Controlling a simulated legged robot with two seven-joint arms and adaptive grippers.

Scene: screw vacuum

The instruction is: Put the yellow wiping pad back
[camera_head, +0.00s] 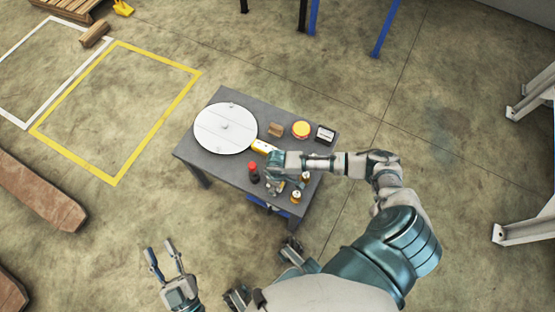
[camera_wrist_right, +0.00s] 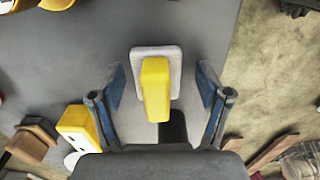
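The yellow wiping pad (camera_wrist_right: 155,90) shows in the right wrist view as a yellow handle on a pale grey rectangular base, over the grey table top. My right gripper (camera_wrist_right: 161,82) is open, with one blue-padded finger on each side of the pad. Gaps show between the fingers and the pad. In the head view, my right gripper (camera_head: 274,168) is over the table's front part, and I cannot make out the pad there for certain. My left gripper (camera_head: 160,248) is open and empty, over the floor left of the table's front.
A yellow-and-white item (camera_wrist_right: 78,126) lies left of my right gripper.

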